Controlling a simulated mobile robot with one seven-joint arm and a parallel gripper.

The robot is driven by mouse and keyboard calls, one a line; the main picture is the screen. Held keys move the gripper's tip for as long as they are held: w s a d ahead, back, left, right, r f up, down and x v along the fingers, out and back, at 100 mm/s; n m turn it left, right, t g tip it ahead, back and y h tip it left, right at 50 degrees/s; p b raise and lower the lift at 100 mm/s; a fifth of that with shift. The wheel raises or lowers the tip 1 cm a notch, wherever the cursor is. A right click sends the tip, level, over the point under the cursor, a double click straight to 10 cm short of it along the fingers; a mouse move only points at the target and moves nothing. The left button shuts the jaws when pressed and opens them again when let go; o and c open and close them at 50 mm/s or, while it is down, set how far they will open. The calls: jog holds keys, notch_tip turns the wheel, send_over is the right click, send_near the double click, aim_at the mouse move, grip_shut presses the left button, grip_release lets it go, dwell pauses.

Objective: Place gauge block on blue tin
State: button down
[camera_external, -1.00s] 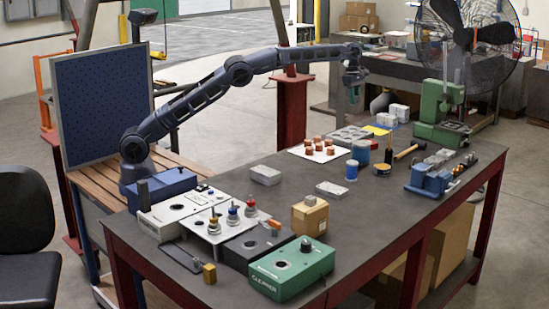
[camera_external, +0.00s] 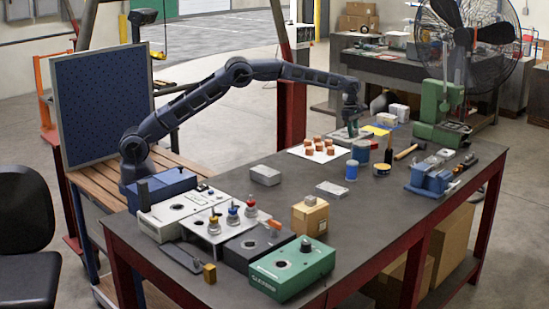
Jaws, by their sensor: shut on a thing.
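My gripper (camera_external: 352,128) is low over the far part of the table, pointing down, just behind and above the blue tins. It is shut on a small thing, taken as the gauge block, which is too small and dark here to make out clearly. A wider blue tin (camera_external: 361,152) stands upright just in front of and below my gripper. A smaller blue tin (camera_external: 351,171) with a pale top stands nearer the camera. I cannot tell whether the held thing touches anything.
A white sheet with several copper-coloured pieces (camera_external: 318,148) lies left of the tins. A dark upright cylinder (camera_external: 388,151), a hammer (camera_external: 406,152) and a yellow-topped round tin (camera_external: 382,169) are to the right. A green press (camera_external: 438,118) stands behind. Bare tabletop (camera_external: 375,200) lies in front.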

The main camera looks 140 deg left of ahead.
jog(key=shift+f, duration=1.1)
jog(key=shift+f, duration=0.1)
jog(key=c, duration=1.1)
grip_release()
jog(key=r, duration=0.4)
jog(key=s+r, duration=0.1)
jog(key=r, duration=0.7)
jog(key=shift+s, duration=0.35)
